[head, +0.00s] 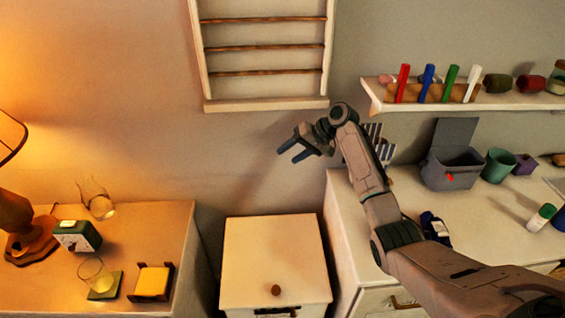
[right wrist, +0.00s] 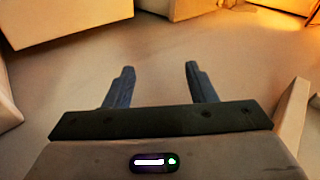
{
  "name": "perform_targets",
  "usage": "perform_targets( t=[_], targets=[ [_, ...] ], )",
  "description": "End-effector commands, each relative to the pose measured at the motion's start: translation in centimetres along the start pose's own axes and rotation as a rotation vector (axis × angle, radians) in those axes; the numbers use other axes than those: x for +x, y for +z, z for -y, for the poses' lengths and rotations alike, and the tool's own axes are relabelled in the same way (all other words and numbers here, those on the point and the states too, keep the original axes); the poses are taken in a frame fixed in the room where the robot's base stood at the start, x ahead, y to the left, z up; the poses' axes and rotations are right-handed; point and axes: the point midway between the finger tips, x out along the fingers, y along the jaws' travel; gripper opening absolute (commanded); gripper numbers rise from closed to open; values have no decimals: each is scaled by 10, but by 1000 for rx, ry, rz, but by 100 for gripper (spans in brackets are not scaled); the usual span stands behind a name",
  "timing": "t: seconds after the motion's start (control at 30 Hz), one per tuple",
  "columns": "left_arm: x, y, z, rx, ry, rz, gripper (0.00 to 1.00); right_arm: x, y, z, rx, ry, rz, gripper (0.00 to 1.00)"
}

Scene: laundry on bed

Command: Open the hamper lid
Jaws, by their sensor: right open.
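The hamper (head: 272,250) is a cream box standing between the nightstand and the dresser in the head view. Its flat lid looks closed, with a small round brown knob (head: 275,290) near the front edge. My right gripper (head: 288,154) is open and empty, up in front of the wall, above and behind the lid and apart from it. In the right wrist view its two fingers (right wrist: 160,72) are spread with nothing between them. My left gripper is not in view.
A nightstand (head: 150,225) with a lamp, clock, glasses and a yellow block is on the left. A dresser (head: 345,215) holds a grey open bin (head: 452,165) and cups on the right. A wooden wall rack (head: 262,103) hangs behind my gripper. A shelf (head: 390,104) with markers is at upper right.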

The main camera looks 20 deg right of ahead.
Motion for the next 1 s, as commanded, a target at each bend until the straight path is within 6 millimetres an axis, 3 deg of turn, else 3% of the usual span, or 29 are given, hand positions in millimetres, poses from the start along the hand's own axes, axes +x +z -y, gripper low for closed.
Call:
perform_targets(
  t=[0.53, 0.67, 0.77, 1.0],
  targets=[
    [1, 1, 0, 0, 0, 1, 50, -6, 0, 0, 0, 1, 1, 51],
    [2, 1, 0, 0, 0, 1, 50, 1, 11, -7, -9, 21, 5, 51],
    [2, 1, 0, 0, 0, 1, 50, 18, 38, -25, -33, 72, 12, 51],
    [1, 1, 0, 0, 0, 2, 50, 60, 147, -80, -142, 263, 27, 51]
  ],
)
